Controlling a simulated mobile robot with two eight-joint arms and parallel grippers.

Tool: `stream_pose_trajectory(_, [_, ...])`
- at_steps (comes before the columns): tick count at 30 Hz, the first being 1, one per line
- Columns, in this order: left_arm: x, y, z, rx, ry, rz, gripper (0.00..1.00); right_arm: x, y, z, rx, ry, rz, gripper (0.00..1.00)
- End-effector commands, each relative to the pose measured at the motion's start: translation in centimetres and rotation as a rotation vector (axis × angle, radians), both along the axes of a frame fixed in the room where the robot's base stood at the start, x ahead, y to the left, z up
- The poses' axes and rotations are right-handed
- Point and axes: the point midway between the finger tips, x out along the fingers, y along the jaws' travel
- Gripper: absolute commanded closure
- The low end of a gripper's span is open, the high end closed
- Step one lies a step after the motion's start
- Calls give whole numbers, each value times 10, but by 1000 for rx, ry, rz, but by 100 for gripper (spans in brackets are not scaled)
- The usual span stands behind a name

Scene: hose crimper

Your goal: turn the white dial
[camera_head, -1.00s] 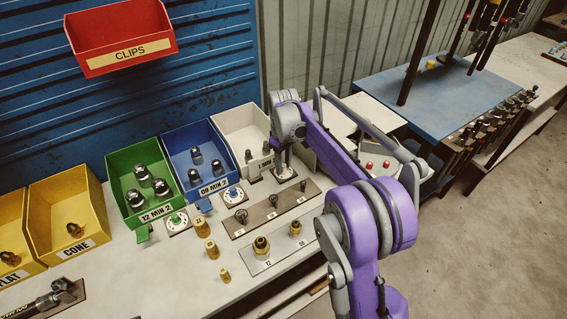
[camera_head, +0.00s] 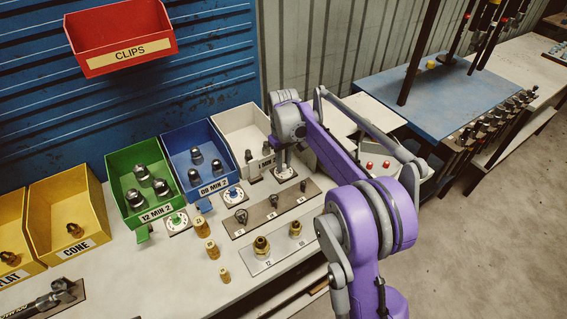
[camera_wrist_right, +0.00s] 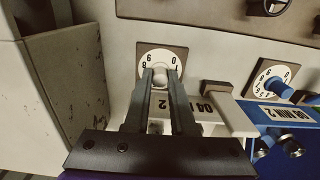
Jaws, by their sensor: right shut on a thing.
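The white dial (camera_wrist_right: 160,73) is a small round knob on a square plate with a numbered scale, in front of the white bin. In the right wrist view my right gripper (camera_wrist_right: 160,77) has its two fingers on either side of the knob, shut on it. In the head view my right gripper (camera_head: 284,168) points down onto the dial's plate (camera_head: 291,175), and the knob itself is mostly hidden by it. My left gripper is not in view.
The white bin (camera_head: 234,121) stands behind the dial. A blue dial (camera_head: 233,194) and a green dial (camera_head: 177,221) sit to the left by the blue bin (camera_head: 180,133) and green bin (camera_head: 119,160). A plate with several fittings (camera_head: 270,210) lies in front.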

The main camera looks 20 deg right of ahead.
Motion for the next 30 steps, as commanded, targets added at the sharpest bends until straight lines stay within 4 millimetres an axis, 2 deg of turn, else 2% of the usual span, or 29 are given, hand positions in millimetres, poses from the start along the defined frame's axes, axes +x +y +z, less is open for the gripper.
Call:
stream_pose_trajectory(12, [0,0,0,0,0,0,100,0,0,0,0,0,-230,100])
stream_pose_trajectory(30, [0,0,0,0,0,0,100,0,0,0,0,0,-279,100])
